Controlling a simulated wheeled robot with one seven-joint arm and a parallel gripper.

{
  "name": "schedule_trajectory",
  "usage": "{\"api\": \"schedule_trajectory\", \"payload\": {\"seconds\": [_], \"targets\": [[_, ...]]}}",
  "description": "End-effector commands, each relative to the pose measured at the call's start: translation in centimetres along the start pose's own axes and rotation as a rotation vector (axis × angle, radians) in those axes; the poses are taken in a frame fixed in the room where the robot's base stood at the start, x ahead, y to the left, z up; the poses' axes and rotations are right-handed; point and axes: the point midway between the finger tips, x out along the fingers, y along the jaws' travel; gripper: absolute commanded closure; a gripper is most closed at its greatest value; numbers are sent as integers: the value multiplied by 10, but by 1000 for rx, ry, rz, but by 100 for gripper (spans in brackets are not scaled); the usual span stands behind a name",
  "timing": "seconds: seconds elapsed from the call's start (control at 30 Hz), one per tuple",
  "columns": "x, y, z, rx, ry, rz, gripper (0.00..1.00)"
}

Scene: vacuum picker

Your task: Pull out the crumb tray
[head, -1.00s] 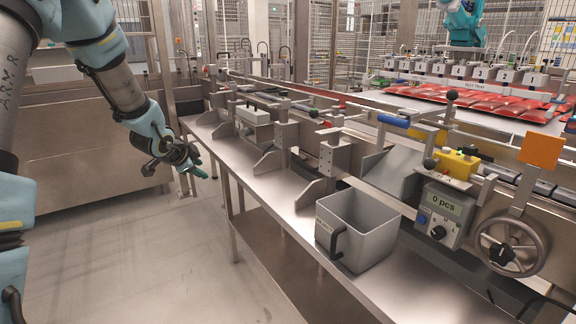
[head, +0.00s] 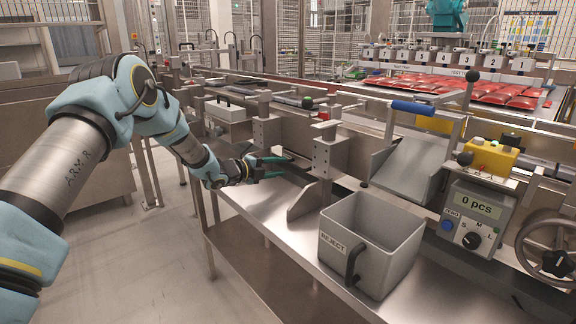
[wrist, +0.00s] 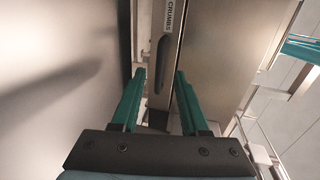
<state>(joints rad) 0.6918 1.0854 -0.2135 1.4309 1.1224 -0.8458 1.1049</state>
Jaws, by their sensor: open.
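The crumb tray (wrist: 175,52) shows in the wrist view as a narrow metal front with a white CRUMBS label and a dark bar handle (wrist: 161,64). My gripper (wrist: 160,76) is open, with its two green fingers on either side of the handle's line in that view. I cannot tell whether the fingers reach past the handle; nothing is gripped. In the head view my gripper (head: 291,168) is over the steel bench, beside the machine's lower side. I cannot make out the tray there.
A grey REJECT bin (head: 340,262) with a black handle stands on the bench (head: 262,208), right of my gripper. A metal bracket (head: 308,203) stands between them. A control box (head: 470,217) reads 0 pcs. Open floor lies left of the bench.

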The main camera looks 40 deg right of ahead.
Motion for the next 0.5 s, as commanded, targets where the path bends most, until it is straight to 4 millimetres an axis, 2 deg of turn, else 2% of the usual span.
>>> {"api": "schedule_trajectory", "payload": {"seconds": [0.03, 0.2, 0.5], "targets": [[10, 0, -1, 0, 1, 0, 55], [35, 0, 0, 0, 0, 0, 55], [50, 0, 0, -2, -1, 1, 55]]}}
